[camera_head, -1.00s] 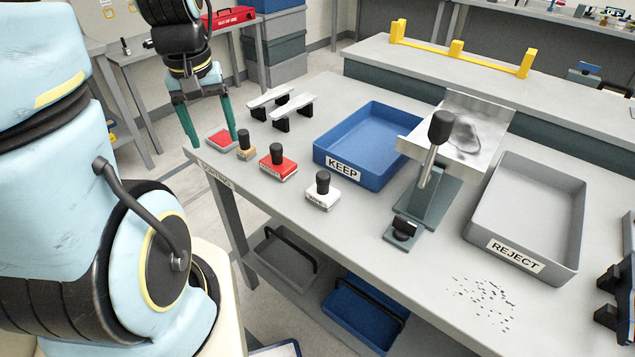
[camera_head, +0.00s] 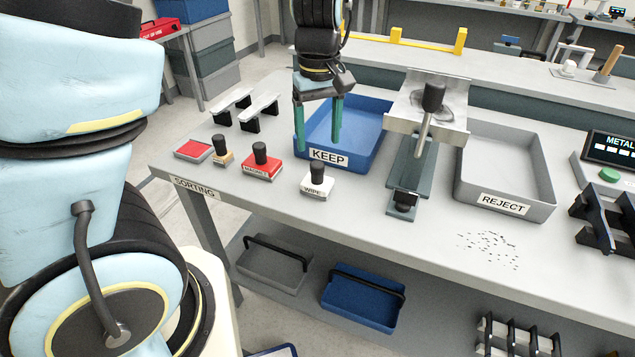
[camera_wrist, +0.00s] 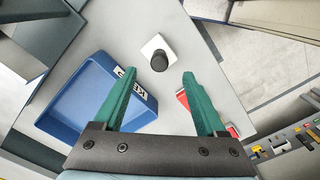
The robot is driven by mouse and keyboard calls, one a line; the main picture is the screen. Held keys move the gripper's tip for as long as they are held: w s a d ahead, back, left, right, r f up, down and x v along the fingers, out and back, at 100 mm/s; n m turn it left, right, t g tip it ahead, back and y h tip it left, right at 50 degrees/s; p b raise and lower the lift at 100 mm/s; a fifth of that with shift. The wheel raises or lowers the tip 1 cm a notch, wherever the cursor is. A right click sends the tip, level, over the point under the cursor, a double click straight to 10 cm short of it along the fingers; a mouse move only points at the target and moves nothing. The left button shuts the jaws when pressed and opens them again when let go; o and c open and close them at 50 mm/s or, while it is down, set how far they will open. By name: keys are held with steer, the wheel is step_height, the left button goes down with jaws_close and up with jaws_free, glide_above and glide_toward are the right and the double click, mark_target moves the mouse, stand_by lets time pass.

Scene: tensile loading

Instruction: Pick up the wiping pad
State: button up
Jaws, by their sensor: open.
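The wiping pad (camera_head: 318,183) is a white block labelled WIPE with a black knob handle. It stands upright on the sorting table in front of the blue KEEP tray. In the wrist view the wiping pad (camera_wrist: 158,52) shows beyond my fingertips, roughly centred between them. My gripper (camera_head: 317,146) has two green fingers, spread apart with nothing between them. It hangs above the table near the KEEP tray's front left, apart from the pad. My gripper (camera_wrist: 160,74) also shows open in the wrist view.
The blue KEEP tray (camera_head: 375,157) is right behind the pad. A red MAGNET block (camera_head: 262,167), a small tan stamp (camera_head: 222,156) and a red pad (camera_head: 193,150) stand to the left. A metal fixture (camera_head: 408,175) and grey REJECT tray (camera_head: 548,187) are to the right. Dark specks (camera_head: 490,245) lie on the table.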

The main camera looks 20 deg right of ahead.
mark_target(317, 163)
steer(key=f, duration=0.5)
steer(key=f+p, duration=0.1)
steer(key=f, duration=0.2)
steer(key=shift+w, duration=0.35)
jaws_close()
stand_by(0.5)
